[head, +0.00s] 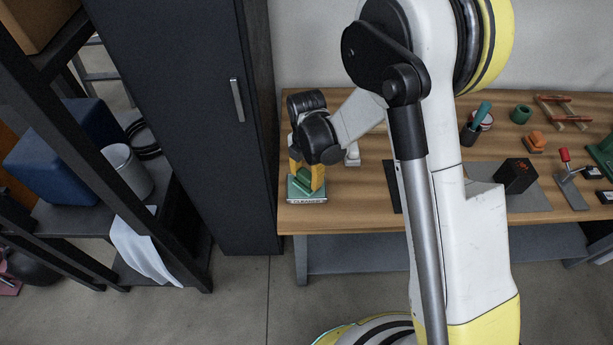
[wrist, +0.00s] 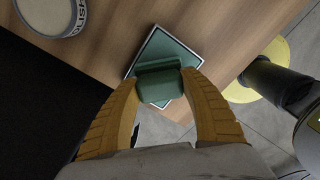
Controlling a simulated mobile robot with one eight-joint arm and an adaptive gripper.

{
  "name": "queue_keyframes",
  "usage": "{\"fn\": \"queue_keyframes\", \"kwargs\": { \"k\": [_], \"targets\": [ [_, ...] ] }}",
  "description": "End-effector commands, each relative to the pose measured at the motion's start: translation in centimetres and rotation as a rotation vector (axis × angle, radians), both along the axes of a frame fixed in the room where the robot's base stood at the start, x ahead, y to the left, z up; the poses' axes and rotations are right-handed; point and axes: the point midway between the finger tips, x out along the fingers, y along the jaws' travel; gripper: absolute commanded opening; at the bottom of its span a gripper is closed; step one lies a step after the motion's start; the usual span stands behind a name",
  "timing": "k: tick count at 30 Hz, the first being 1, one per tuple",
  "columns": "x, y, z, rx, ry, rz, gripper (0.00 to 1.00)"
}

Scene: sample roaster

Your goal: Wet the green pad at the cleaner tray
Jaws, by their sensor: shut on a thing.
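The green pad (wrist: 160,84) is between my gripper's two orange fingers (wrist: 163,92) in the wrist view; the gripper is shut on it. In the head view my gripper (head: 306,179) points down at the table's left end. The cleaner tray (head: 307,201), with a lettered front label, lies right below it. In the wrist view the tray (wrist: 163,48) is a dark green square with a pale rim, behind and under the pad. I cannot tell whether the pad touches the tray. My fingers hide part of both.
The wooden table (head: 355,212) ends just left of the tray, by a dark cabinet (head: 190,100). A round tin with lettering (wrist: 50,14) is at the wrist view's upper left. A black block (head: 515,175) and small tools are farther right.

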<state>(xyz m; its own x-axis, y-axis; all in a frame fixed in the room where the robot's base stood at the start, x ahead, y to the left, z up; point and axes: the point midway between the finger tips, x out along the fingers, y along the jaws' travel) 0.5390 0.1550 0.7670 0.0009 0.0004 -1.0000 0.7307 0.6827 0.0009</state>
Motion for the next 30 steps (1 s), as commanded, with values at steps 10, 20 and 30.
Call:
{"fn": "queue_keyframes", "kwargs": {
  "k": [10, 20, 30],
  "targets": [
    [-0.1, 0.0, -0.1, 0.000, 0.001, 0.000, 0.27],
    [-0.1, 0.0, 0.3, 0.000, 0.001, 0.000, 0.26],
    [0.0, 0.0, 3.2, -0.001, 0.001, 0.000, 0.27]
  ]
}}
